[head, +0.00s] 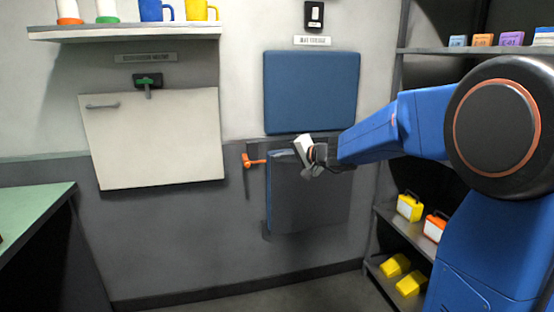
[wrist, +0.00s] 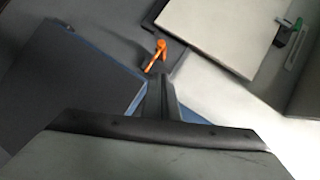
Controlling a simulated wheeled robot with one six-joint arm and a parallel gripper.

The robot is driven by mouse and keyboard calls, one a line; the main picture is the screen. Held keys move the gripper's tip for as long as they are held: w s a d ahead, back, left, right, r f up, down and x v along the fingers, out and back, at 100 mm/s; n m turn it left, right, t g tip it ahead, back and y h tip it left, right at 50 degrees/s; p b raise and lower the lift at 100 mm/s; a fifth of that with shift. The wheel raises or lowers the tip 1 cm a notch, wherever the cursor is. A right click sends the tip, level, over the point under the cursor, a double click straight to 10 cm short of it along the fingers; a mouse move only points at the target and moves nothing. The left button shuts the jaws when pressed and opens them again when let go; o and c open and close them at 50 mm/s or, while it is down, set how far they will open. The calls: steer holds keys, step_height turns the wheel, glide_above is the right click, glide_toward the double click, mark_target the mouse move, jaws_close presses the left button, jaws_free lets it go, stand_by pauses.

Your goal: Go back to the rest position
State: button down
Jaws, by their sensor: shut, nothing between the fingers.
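My gripper (head: 306,145) is at the end of my blue arm, near the middle of the head view. It is in front of the upper part of a dark panel or pocket (head: 310,200) on the wall, below a blue panel (head: 312,92). Its fingers (wrist: 160,95) show shut and empty in the wrist view. An orange handle (head: 254,160) is on the wall just left of the gripper. It also shows in the wrist view (wrist: 156,55), beyond the fingertips and apart from them.
A white hatch door (head: 155,140) with a green-and-black latch (head: 148,81) is on the left wall. A shelf (head: 125,32) with mugs is above it. A green table (head: 30,212) stands at the left. Shelving (head: 410,228) with yellow and orange boxes is at the right.

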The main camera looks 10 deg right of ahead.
stand_by(0.3)
steer(key=s+a+f+n+g, duration=0.2)
steer(key=s+a+n+g, duration=0.1)
steer(key=s, duration=1)
steer(key=s+a+f+n+g, duration=0.2)
steer(key=s+n, duration=0.1)
steer(key=s, duration=1)
steer(key=s+d+f+n+g+h, duration=0.1)
steer(key=s+d+f+h, duration=0.2)
steer(key=s, duration=0.7)
steer(key=s+d+f+n+g+h, duration=0.1)
steer(key=s+d+f+h, duration=0.3)
steer(key=s+d+f, duration=0.3)
steer(key=s, duration=0.4)
steer(key=shift+d+g, duration=0.3)
steer(key=shift+g, duration=0.1)
